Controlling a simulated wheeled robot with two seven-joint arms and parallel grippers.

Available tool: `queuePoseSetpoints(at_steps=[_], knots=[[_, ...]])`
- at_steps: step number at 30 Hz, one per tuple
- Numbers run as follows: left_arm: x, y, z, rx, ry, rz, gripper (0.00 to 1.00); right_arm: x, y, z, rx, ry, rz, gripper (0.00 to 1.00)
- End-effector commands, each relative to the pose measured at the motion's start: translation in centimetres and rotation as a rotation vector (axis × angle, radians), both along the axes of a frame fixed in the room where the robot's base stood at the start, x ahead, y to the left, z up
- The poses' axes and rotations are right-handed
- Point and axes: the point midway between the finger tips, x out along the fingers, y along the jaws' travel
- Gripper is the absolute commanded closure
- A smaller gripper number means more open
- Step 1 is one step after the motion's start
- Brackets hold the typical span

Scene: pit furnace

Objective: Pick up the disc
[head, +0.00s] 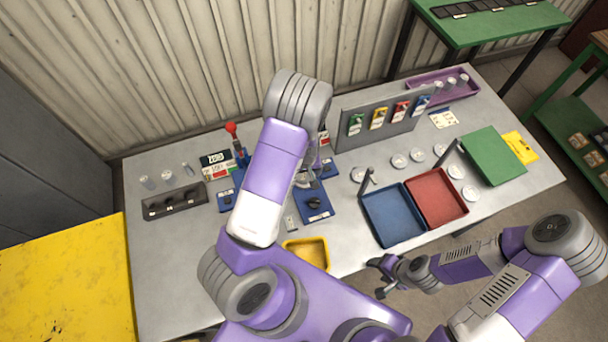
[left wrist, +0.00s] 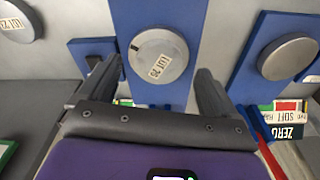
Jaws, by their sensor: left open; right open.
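A pale round disc (left wrist: 157,48) with a white "LOT" label sits on a blue stand, seen in the left wrist view. My left gripper (left wrist: 156,68) is open, with one finger on each side of the disc's near part. I cannot tell whether the fingers touch it. In the head view my left arm hides most of this gripper and the disc. Another labelled disc (left wrist: 18,18) shows at the wrist view's upper left edge. Several pale discs, one of them here (head: 398,160), lie on the bench's right half. My right gripper (head: 378,279) is open and empty at the bench's front edge.
A blue tray (head: 392,240) and a red tray (head: 462,208) stand at the front right. A yellow tray (head: 325,254) lies near my left arm. A grey panel (head: 345,128) with coloured tags stands behind. The bench's front left is clear.

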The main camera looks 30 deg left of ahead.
Motion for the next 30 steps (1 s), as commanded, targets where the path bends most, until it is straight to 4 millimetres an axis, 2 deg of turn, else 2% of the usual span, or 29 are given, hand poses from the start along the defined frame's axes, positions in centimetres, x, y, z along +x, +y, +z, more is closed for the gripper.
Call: queuePoseSetpoints(at_steps=[1,4,12,27,28,30], knots=[[0.00,0.16,-0.81,0.000,0.003,0.002,0.08,0.02,0.00,-0.09,0.000,0.000,0.000,0.42],[0.11,0.20,-1.61,0.000,0.001,0.002,0.08,0.03,0.00,-0.13,0.000,-0.001,0.000,0.42],[0.20,0.17,-1.73,0.001,-0.001,0.001,0.10,0.03,0.01,-0.11,0.000,-0.001,0.000,0.42],[0.22,0.18,-1.68,0.000,-0.002,0.001,0.86,0.03,0.00,-0.11,0.000,-0.001,0.000,0.42],[0.22,0.18,-1.68,0.000,-0.002,0.001,0.90,0.03,0.00,-0.11,0.000,-0.001,0.000,0.42],[0.22,0.18,-1.68,0.000,-0.002,0.001,0.90,0.03,0.00,-0.11,0.000,-0.001,0.000,0.42]])
